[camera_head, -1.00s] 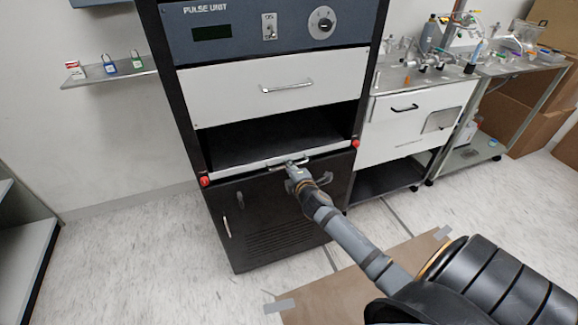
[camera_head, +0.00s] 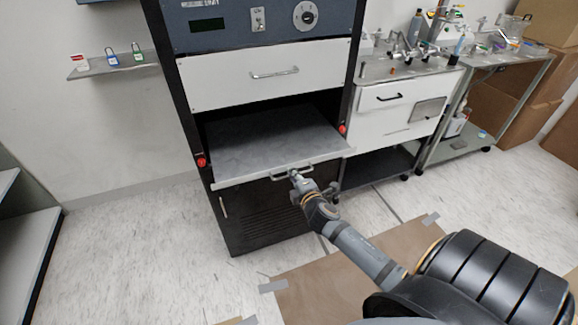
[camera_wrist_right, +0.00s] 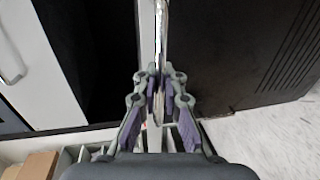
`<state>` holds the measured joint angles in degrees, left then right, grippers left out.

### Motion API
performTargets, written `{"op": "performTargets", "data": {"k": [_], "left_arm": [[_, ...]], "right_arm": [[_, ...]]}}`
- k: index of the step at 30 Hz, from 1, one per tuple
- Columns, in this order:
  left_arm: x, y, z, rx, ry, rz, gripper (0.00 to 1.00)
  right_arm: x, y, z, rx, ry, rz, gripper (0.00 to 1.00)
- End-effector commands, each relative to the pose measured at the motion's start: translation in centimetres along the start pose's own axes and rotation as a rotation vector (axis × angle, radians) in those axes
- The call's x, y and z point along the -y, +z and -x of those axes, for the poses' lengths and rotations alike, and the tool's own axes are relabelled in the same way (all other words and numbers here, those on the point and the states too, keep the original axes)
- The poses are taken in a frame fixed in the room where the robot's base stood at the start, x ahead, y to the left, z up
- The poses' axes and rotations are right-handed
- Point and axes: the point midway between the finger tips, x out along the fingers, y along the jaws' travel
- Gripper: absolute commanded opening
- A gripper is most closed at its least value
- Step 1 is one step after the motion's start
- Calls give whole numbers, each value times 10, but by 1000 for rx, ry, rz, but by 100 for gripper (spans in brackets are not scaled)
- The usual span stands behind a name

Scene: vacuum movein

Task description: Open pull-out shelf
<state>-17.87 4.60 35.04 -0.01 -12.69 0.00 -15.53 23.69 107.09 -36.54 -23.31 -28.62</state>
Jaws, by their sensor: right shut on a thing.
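The pull-out shelf (camera_head: 262,140) is a grey flat panel with a pale front edge, standing part-way out of the black cabinet below the white drawer. Its bar handle (camera_head: 283,174) is on the front edge. My right gripper (camera_head: 296,176) is at this handle. In the right wrist view the gripper (camera_wrist_right: 160,90) is shut on the handle bar (camera_wrist_right: 161,45), with a finger on each side of it. The fingers hide a small part of the bar. My left gripper is in neither view.
A white drawer (camera_head: 265,76) with its own handle is above the shelf. Red knobs (camera_head: 201,162) sit on the cabinet's front posts. A white cart (camera_head: 405,110) stands close on the right. The floor in front has brown sheeting (camera_head: 340,275) taped down.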

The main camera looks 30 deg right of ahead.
Motion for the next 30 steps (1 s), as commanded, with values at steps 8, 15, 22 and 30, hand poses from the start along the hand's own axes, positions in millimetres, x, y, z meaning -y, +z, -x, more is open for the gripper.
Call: {"op": "performTargets", "data": {"k": [8, 15, 22, 30], "left_arm": [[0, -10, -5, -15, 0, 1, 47], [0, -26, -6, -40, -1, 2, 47], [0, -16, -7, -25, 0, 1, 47], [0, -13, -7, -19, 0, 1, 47]], "right_arm": [[11, -1, 58, -3, 2, 4, 0], [16, -1, 86, -2, 4, 2, 0], [16, 0, 91, -1, 5, 1, 0], [16, 0, 91, 0, 5, 1, 10]]}}
